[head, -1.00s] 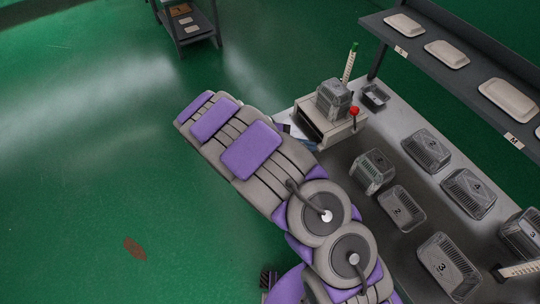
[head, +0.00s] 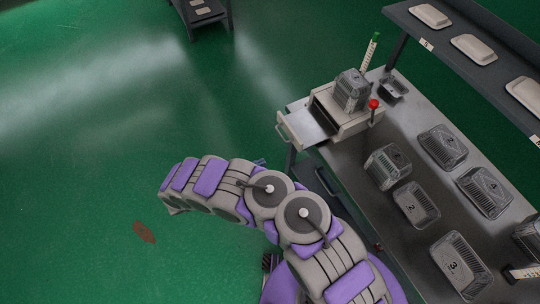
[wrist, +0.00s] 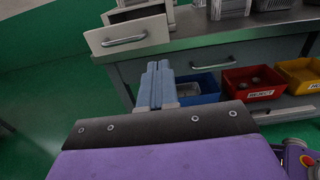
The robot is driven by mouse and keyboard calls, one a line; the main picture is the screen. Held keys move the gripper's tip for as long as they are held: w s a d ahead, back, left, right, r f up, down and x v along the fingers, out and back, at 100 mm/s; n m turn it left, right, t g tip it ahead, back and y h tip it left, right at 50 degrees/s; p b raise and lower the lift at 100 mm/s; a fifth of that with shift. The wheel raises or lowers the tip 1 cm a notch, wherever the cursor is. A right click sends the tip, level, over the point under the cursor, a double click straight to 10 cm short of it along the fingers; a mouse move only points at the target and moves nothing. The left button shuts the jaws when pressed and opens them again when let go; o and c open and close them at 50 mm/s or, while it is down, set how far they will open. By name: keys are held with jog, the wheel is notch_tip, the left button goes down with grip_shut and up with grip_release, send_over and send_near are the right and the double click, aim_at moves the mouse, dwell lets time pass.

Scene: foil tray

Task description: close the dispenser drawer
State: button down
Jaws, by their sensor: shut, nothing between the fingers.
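The dispenser (head: 357,122) is a light grey box at the far left end of the bench. Its drawer (head: 293,133) is pulled out toward the left, past the bench edge, and its inside shows. In the wrist view the drawer's pale front (wrist: 103,41) with a bar handle (wrist: 124,41) is at upper left. My gripper (wrist: 158,66) has its two blue fingers together, shut and empty. It appears below and right of the drawer handle in the picture, apart from it. In the head view my arm hides most of the gripper.
A stack of foil trays (head: 351,90) sits on the dispenser, beside a red-knobbed lever (head: 373,104). Numbered trays stand on the bench (head: 350,160). Blue, red (wrist: 252,84) and yellow bins sit below it. A shelf (head: 440,58) overhangs at right. The green floor at left is open.

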jog(key=b, duration=0.2)
send_near(319, 137)
jog(key=shift+s+a+r, duration=0.3)
jog(key=shift+s+a, duration=0.2)
jog(key=shift+a, duration=0.1)
jog(key=shift+s+a+r, duration=0.3)
jog(key=shift+s+a, duration=0.2)
jog(key=shift+a, duration=0.15)
jog(key=shift+a, duration=0.1)
jog(key=b+x, duration=0.4)
jog(key=x, duration=0.8)
jog(key=shift+w+f, duration=0.1)
jog(key=shift+w, duration=0.05)
jog(key=shift+w+d, duration=0.25)
jog(key=shift+d, duration=0.25)
jog(key=shift+a, duration=0.1)
